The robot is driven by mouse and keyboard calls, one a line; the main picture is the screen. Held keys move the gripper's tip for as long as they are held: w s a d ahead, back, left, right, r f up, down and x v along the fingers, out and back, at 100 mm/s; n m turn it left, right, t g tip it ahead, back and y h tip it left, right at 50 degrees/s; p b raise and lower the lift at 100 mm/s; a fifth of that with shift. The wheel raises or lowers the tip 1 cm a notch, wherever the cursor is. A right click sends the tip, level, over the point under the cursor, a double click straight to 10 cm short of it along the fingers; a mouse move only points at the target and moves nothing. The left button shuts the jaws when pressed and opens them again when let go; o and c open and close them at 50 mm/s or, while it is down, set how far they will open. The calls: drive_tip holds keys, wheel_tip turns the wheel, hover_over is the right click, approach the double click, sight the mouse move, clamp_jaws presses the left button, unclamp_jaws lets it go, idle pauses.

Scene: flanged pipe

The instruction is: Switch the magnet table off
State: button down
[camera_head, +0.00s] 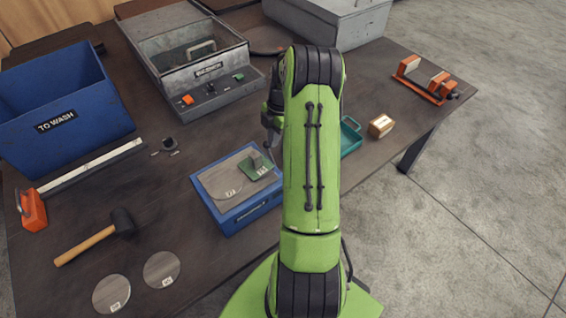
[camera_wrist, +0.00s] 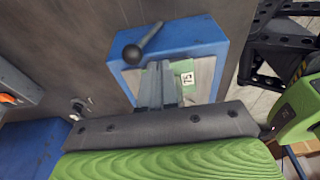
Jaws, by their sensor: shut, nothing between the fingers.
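The magnet table (camera_head: 237,220) is a low blue box with a grey top, left of my arm in the head view. A round grey plate (camera_head: 222,183) and a green piece (camera_head: 258,167) with paper labels lie on it. In the wrist view, the blue magnet table (camera_wrist: 210,38) has a dark lever (camera_wrist: 150,36) with a black ball end. My gripper (camera_wrist: 158,66) is shut and empty, its fingertips over the grey top, close to the lever and beside the green piece (camera_wrist: 186,80). Whether they touch anything is unclear. My arm hides most of the gripper in the head view.
A blue "TO WASH" bin (camera_head: 57,128) and a grey machine (camera_head: 215,90) with orange and green buttons stand behind. A mallet (camera_head: 90,240) and two discs (camera_head: 162,269) lie front left. A teal tray (camera_head: 350,137), wooden block (camera_head: 381,125) and orange clamp (camera_head: 425,86) lie right.

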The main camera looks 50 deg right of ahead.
drive_tip(key=shift+s+a+r+p, duration=0.1)
drive_tip(key=shift+s+r+p, duration=0.15)
drive_tip(key=shift+r+p, duration=0.6)
drive_tip(key=shift+s+a+r+p, duration=0.1)
drive_tip(key=shift+s+r+p, duration=0.2)
drive_tip(key=shift+r, duration=1.05)
